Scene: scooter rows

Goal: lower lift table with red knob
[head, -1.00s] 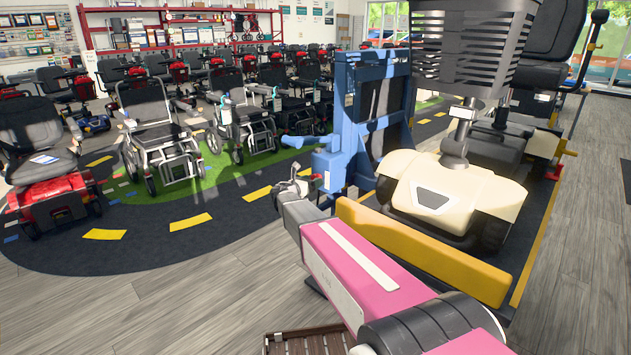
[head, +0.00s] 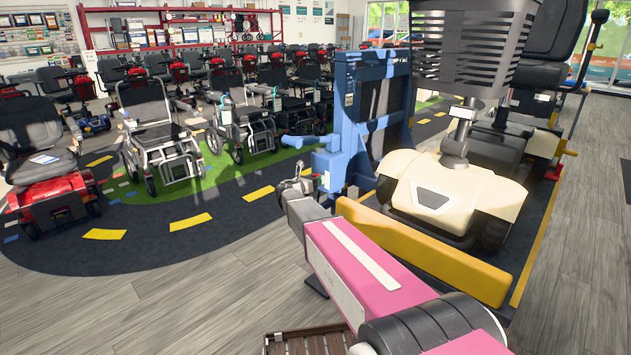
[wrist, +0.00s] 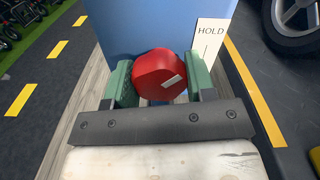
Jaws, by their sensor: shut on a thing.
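The red knob (wrist: 156,68) with a white bar mark sits on a blue box (wrist: 130,22) in the wrist view. The green fingers of my gripper (wrist: 160,84) stand on both sides of it and are shut on it. The lift table's platform has a yellow front barrier (head: 420,255) and carries a cream-coloured scooter (head: 450,195). A white HOLD label (wrist: 211,42) is right of the knob.
Rows of scooters and powered chairs (head: 165,135) stand at the left and back. A scooter wheel (wrist: 295,20) shows at the wrist view's upper right.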

